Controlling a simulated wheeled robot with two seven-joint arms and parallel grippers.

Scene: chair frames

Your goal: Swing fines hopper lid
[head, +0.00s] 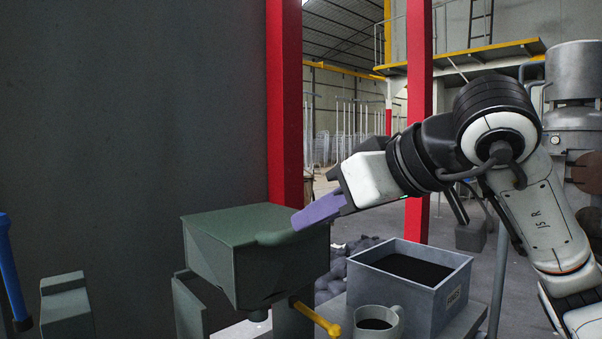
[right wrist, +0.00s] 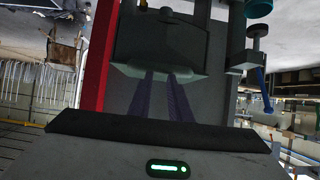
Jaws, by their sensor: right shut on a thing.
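The fines hopper (head: 255,275) is a dark green box at the lower middle of the head view. Its flat lid (head: 225,222) lies level on top and looks closed. A rounded green lip (head: 275,238) shows at the lid's right edge. My right gripper (head: 305,218), with purple fingers, reaches in from the right and is shut at this lip. In the right wrist view my right gripper's fingers (right wrist: 166,98) point up to the lid edge (right wrist: 160,73); the exact contact is dark. My left gripper is not in view.
A yellow handle (head: 315,318) sticks out below the hopper. A grey bin (head: 408,300) of dark material and a mug (head: 378,322) stand to its right. A blue lever (head: 10,270) is at far left. A red post (head: 284,110) rises behind.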

